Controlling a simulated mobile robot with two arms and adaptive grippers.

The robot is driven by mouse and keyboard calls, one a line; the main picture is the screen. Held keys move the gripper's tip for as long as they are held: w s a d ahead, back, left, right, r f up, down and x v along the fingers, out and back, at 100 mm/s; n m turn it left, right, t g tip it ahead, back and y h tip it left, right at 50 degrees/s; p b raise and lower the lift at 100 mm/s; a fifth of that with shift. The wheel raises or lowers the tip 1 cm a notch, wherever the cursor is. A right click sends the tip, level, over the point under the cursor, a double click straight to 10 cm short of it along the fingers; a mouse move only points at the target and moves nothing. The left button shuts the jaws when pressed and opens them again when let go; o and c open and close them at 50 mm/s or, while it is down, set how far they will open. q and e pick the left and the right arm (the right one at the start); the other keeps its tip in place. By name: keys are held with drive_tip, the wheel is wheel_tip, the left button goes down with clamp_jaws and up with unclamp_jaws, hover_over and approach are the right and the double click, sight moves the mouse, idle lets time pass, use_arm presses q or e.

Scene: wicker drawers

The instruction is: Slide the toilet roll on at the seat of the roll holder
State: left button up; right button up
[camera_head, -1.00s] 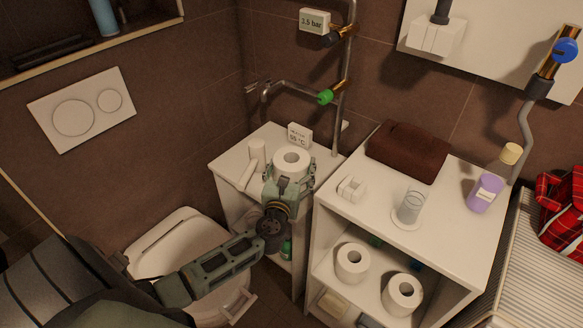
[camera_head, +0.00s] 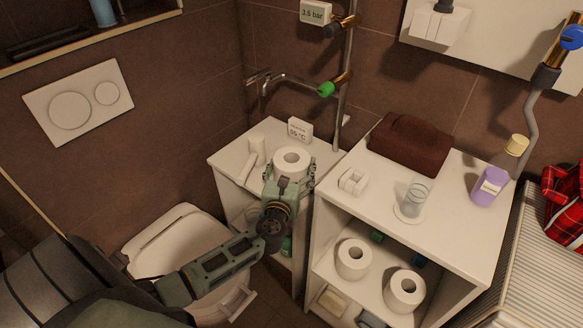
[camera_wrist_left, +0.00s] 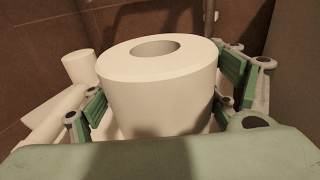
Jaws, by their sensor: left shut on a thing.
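My left gripper (camera_head: 289,177) is shut on a white toilet roll (camera_head: 292,160) over the small white cabinet (camera_head: 228,160). The roll is upright, its hole facing up; it fills the left wrist view (camera_wrist_left: 160,88) between the green fingers. I cannot tell whether its underside touches the cabinet top. Beside it, to the left, are an upright white cylinder (camera_head: 257,148) and a long white piece (camera_head: 245,170) lying down. A white bracket-like piece (camera_head: 238,301) shows low by the toilet. I cannot tell which of these is the roll holder. My right gripper is out of view.
A small display (camera_head: 299,129) stands behind the roll, below a pipe with a green valve (camera_head: 326,89). The right cabinet (camera_head: 447,220) carries a brown towel (camera_head: 408,144), a glass (camera_head: 416,194) and a purple bottle (camera_head: 488,187). Two rolls (camera_head: 352,259) stand on its shelf.

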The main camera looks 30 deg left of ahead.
use_arm(q)
drive_tip(key=shift+f+b, duration=0.55)
drive_tip(key=shift+f, duration=0.2)
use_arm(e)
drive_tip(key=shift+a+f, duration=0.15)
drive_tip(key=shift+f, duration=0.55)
use_arm(q)
drive_tip(key=shift+f+b, duration=0.45)
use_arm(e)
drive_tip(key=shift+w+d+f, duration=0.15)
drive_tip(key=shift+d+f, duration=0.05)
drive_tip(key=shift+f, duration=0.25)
use_arm(q)
drive_tip(key=o, duration=1.3)
drive_tip(key=shift+o, duration=0.2)
drive_tip(key=shift+s, duration=0.1)
drive_tip(key=shift+v, duration=3.9)
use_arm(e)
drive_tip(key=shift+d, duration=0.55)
